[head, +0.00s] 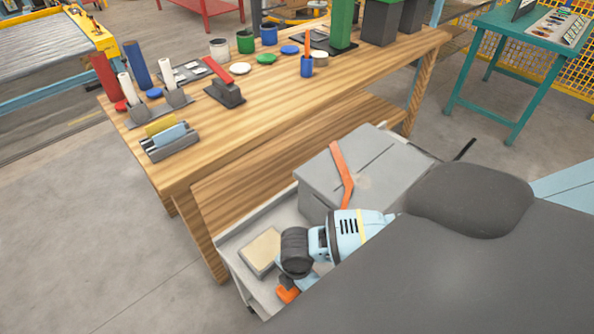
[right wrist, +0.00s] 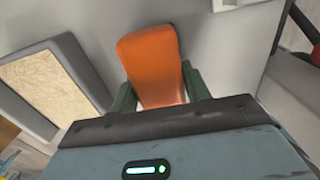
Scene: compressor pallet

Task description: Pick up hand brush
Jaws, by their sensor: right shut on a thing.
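In the right wrist view an orange, rounded, handle-like piece (right wrist: 150,60) sits between the dark green fingers of my right gripper (right wrist: 160,88), which is shut on it. It looks like the hand brush's handle; no bristles show. In the head view my right gripper (head: 304,279) is low over the grey cart tray (head: 232,243), with a bit of the orange piece (head: 288,294) showing below my wrist. The wrist hides the rest. My left gripper is not in view.
A beige block (head: 262,249) lies beside my right gripper in the tray. A grey box (head: 325,181) with an orange strip (head: 342,170) on it stands behind. The wooden bench (head: 200,172) beyond holds several pots, rolls and tools. Floor at left is clear.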

